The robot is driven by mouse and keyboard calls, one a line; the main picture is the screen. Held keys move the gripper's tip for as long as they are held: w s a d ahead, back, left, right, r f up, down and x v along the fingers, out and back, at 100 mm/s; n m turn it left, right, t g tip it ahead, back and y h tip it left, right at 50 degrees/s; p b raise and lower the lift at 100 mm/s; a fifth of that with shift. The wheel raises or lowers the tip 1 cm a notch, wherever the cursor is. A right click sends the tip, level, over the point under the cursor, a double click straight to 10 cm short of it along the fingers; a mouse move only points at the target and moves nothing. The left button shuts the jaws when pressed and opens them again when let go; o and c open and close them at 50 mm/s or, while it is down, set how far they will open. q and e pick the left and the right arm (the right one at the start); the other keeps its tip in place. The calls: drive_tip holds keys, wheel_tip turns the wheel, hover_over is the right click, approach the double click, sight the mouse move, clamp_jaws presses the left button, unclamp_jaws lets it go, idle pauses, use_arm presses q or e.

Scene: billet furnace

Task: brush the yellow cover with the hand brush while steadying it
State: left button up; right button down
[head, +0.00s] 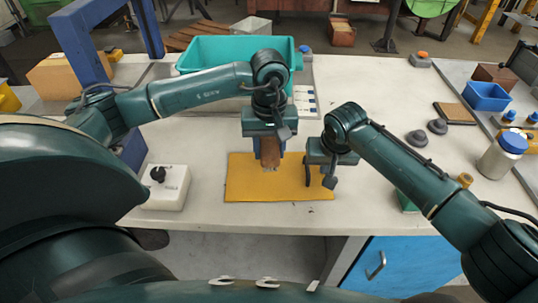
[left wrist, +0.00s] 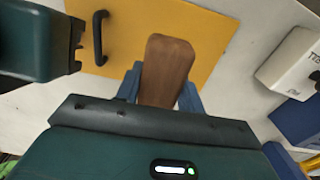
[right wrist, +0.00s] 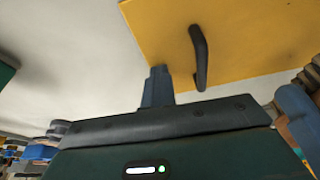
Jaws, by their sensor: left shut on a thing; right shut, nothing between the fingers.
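The yellow cover (head: 240,185) lies flat on the pale workbench, with a black handle (head: 307,172) standing near its right side. My left gripper (head: 269,153) is shut on the hand brush (left wrist: 167,68), whose brown wooden back shows between the two fingers in the left wrist view. The brush is at the far middle part of the cover; its bristles are mostly hidden, so contact is unclear. My right gripper (right wrist: 157,88) is shut and empty, low beside the black handle (right wrist: 199,57) and apart from it in the right wrist view.
A teal bin (head: 215,52) stands behind my left gripper. A white box with a black knob (head: 165,187) is left of the cover. At the right are dark grey knobs (head: 437,126), a blue-lidded jar (head: 502,155) and a blue tray (head: 486,96). Bench between cover and jar is mostly clear.

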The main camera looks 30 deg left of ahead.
use_arm(q)
drive_tip(key=shift+r, duration=0.35)
use_arm(e)
drive_tip(key=shift+d+f, duration=0.25)
drive_tip(key=shift+d, duration=0.05)
